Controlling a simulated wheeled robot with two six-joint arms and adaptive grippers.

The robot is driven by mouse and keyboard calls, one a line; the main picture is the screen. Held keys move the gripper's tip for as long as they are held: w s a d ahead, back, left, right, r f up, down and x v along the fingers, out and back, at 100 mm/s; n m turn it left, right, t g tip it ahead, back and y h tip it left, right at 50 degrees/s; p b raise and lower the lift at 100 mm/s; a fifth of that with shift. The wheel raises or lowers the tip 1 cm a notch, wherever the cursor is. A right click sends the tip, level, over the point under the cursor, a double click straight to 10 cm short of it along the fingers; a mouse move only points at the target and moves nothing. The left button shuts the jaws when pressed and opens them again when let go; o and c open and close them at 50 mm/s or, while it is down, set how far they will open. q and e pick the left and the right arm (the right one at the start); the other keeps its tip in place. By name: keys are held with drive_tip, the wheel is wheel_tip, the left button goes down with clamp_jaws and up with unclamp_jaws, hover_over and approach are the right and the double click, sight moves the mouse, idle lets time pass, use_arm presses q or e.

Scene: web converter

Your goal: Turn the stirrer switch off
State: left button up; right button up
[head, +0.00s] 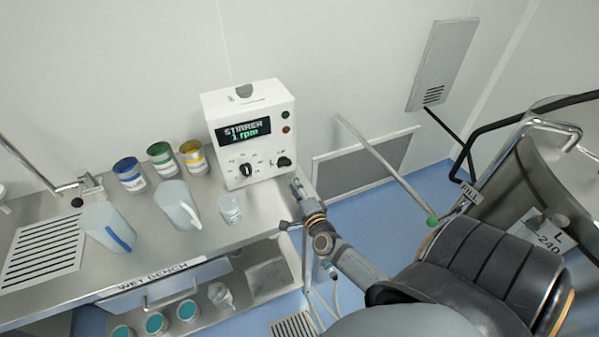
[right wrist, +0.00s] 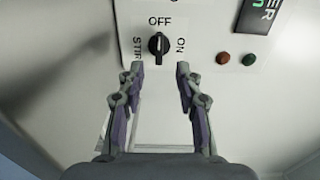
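The white stirrer box (head: 252,140) stands at the right end of the bench, its display reading "STIRRER" and "1 rpm". The black stirrer switch (head: 284,161) is low on the right of its front. In the right wrist view the switch (right wrist: 159,44) has OFF above, ON to the right and STIR to the left. Its long grip is upright in that view, with a pale line toward OFF. My right gripper (head: 297,188) is just in front of the box; in the wrist view its fingers (right wrist: 160,72) are apart, short of the switch, with nothing between them. My left gripper is not in view.
A clear beaker (head: 230,209), jugs (head: 177,205) and paint-like cans (head: 161,158) stand on the bench (head: 150,255). A steel vessel (head: 545,165) is at the right.

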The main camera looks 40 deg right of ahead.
drive_tip(key=shift+v, duration=2.3)
